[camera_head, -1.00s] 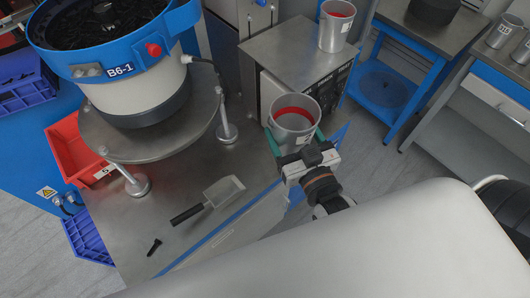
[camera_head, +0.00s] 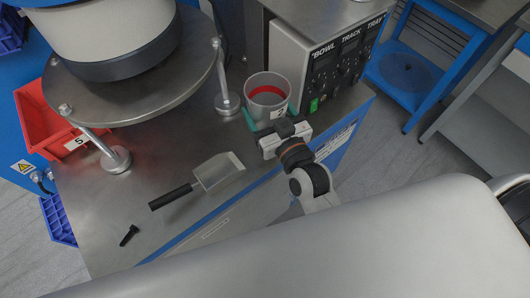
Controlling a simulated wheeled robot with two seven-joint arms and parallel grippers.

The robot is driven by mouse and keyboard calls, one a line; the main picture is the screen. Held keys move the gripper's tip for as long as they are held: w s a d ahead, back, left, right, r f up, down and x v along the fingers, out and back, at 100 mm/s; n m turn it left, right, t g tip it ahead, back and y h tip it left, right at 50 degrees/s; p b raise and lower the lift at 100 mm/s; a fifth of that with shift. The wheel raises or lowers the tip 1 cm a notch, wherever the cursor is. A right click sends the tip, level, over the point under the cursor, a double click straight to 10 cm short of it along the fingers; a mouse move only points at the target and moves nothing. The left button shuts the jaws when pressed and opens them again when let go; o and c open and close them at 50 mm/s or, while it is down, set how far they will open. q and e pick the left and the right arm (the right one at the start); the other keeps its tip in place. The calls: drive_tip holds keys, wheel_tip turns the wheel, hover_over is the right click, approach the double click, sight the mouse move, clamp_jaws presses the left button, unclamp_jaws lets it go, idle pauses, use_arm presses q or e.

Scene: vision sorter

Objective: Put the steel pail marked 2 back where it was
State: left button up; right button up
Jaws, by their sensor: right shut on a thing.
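The steel pail marked 2 (camera_head: 268,91) is a grey metal cup with red inside, at the upper middle of the head view. It is upright at the right part of the steel bench top, close to the control box. My right gripper (camera_head: 268,123) is shut on the pail from the near side, its green fingers around the lower wall. I cannot tell whether the pail's base touches the bench. My left gripper is not in view.
The control box (camera_head: 335,60) stands just behind and right of the pail. A feeder post (camera_head: 228,100) is close left. A scoop (camera_head: 215,172) and a black bolt (camera_head: 129,235) lie on the bench. A red bin (camera_head: 45,120) hangs at left.

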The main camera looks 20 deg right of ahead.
drive_tip(key=shift+w+a+f, duration=0.15)
drive_tip(key=shift+f, duration=0.4)
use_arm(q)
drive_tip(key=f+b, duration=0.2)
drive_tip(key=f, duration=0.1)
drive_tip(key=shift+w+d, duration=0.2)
use_arm(e)
wheel_tip(320, 180, down, 10)
drive_tip(key=shift+w+r, duration=0.1)
drive_tip(key=o, duration=1.5)
drive_tip(key=s, duration=0.4)
drive_tip(key=s+d, duration=0.1)
drive_tip(key=s, duration=0.7)
drive_tip(key=shift+d, duration=0.35)
